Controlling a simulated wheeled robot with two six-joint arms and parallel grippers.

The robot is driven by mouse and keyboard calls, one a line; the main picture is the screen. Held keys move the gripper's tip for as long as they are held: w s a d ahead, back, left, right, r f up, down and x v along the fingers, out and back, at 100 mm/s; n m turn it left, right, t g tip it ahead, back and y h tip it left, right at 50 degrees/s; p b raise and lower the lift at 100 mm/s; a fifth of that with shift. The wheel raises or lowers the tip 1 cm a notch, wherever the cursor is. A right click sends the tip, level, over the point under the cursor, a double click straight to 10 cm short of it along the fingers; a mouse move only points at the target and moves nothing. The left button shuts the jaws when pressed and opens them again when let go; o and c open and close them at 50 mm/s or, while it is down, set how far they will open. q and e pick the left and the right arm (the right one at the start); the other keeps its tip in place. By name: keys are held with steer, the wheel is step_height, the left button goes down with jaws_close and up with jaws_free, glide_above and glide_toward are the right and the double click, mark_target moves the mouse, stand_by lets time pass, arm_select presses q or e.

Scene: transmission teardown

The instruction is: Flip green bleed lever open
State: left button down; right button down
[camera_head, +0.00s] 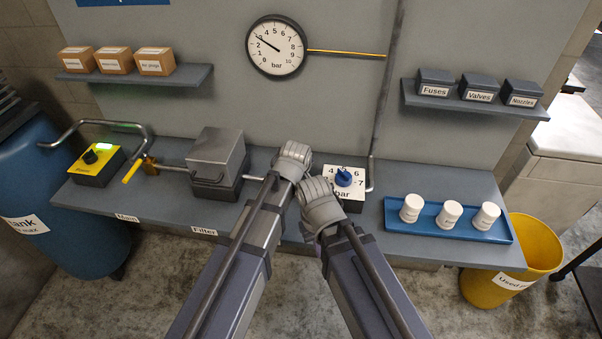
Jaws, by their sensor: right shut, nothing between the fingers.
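I cannot make out a green bleed lever in this view; my grippers and arms cover part of the bench between the filter and the regulator. The grey filter box (216,156) stands on the bench with a handle at its front. My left gripper (293,160) is right of the filter box, over the bench, and its fingers are too unclear to judge. My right gripper (317,197) is shut and empty, just left of the regulator box (354,193) with its blue knob (343,177). The two grippers are close together.
A yellow lever (132,170) on the main pipe and a yellow power box (97,165) with a green light are at left. A pressure gauge (276,62) hangs above.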

arm_select(q)
steer(key=shift+w+d, duration=0.15)
steer(key=shift+w, duration=0.1)
arm_select(e)
steer(key=shift+w+d, duration=0.15)
steer(key=shift+w, duration=0.1)
stand_by(0.3)
